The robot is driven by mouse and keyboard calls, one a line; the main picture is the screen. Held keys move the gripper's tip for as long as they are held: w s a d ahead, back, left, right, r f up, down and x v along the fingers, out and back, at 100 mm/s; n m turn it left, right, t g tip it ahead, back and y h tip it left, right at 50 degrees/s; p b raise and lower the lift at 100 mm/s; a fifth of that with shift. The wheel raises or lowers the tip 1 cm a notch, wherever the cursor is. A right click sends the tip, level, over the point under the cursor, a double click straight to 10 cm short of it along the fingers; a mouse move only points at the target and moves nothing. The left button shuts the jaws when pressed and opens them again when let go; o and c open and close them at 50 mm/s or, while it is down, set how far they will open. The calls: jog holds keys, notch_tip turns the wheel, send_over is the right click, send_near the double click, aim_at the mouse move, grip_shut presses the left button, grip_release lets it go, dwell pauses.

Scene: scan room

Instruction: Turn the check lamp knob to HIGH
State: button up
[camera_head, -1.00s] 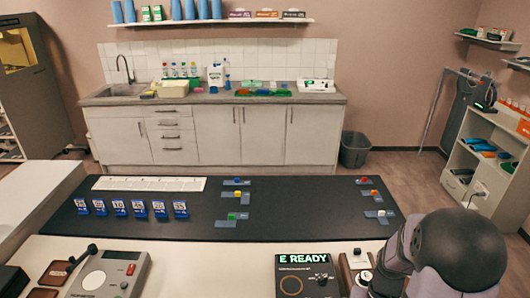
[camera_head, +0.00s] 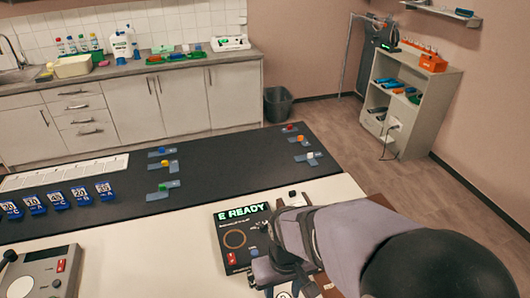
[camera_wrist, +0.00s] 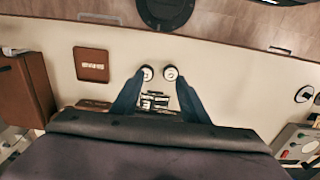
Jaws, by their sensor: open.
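My gripper (camera_wrist: 159,73) is open and empty in the wrist view, its two dark fingers with pale round tips over the cream bench top. In the head view my arm comes in from the lower right and its end covers part of the bench beside the black READY box (camera_head: 229,240). That box has a lit green "E READY" display and a ring on its face. A small black knob (camera_head: 292,194) shows just behind my arm. I cannot tell which control is the check lamp knob; its marks are not readable. A small labelled piece (camera_wrist: 155,101) lies between the fingers in the wrist view.
A grey device (camera_head: 42,276) with a red switch stands at the lower left. Several blue number cards (camera_head: 58,201) stand on the black mat (camera_head: 120,208). A brown square plate (camera_wrist: 91,65) lies on the bench in the wrist view.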

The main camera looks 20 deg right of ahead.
jog(key=s+d+f, duration=0.1)
jog(key=f, duration=0.1)
jog(key=s+d+f+m+g+b, duration=0.1)
jog(key=f, duration=0.1)
jog(key=s+d+f+m+g, duration=0.1)
jog(key=f, duration=0.1)
jog(key=shift+d+b, duration=0.25)
jog(key=shift+b, duration=0.05)
jog(key=shift+c, duration=0.5)
jog(key=w+d+f+m+b, duration=0.2)
jog(key=w+d+f, duration=0.5)
jog(key=w+d, duration=0.45)
jog(key=w+d+r+n, duration=0.2)
jog(key=w+n, duration=0.2)
jog(key=w, duration=0.1)
jog(key=w+d+r+n+t, duration=0.1)
jog(key=w+r+n, duration=0.1)
jog(key=w+n, duration=0.2)
jog(key=w+d+r+n+t, duration=0.1)
jog(key=w+d+r+n, duration=0.1)
jog(key=w+n, duration=0.3)
jog(key=shift+w+d+r+n, duration=0.25)
jog(key=shift+w+d+n, duration=0.1)
jog(key=shift+n, duration=0.25)
jog(key=shift+s+a+n, duration=0.1)
jog(key=shift+n, duration=0.8)
jog(key=shift+f+p, duration=0.1)
jog(key=shift+p, duration=0.2)
